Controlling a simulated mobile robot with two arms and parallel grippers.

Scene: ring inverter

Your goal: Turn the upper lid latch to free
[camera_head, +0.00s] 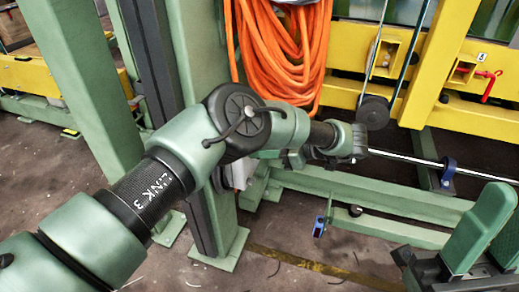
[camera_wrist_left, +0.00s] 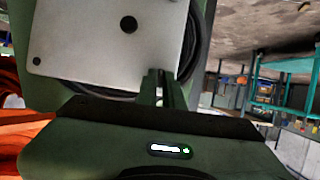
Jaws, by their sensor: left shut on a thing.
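My left arm reaches in from the left in the head view, and its gripper (camera_head: 354,146) is at the middle right, in front of the yellow frame. In the left wrist view its dark fingers (camera_wrist_left: 164,88) are close together in front of a pale plate (camera_wrist_left: 110,40) with dark round holes. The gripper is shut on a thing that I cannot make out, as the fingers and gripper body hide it. I cannot clearly pick out the upper lid latch in either view. My right gripper is not clearly in view.
Orange hose coils (camera_head: 283,50) hang just behind my left arm. A green post (camera_head: 205,150) stands behind it. A yellow beam (camera_head: 450,105) and a dark roller (camera_head: 373,112) are close to the gripper. A green block (camera_head: 482,228) stands at the lower right.

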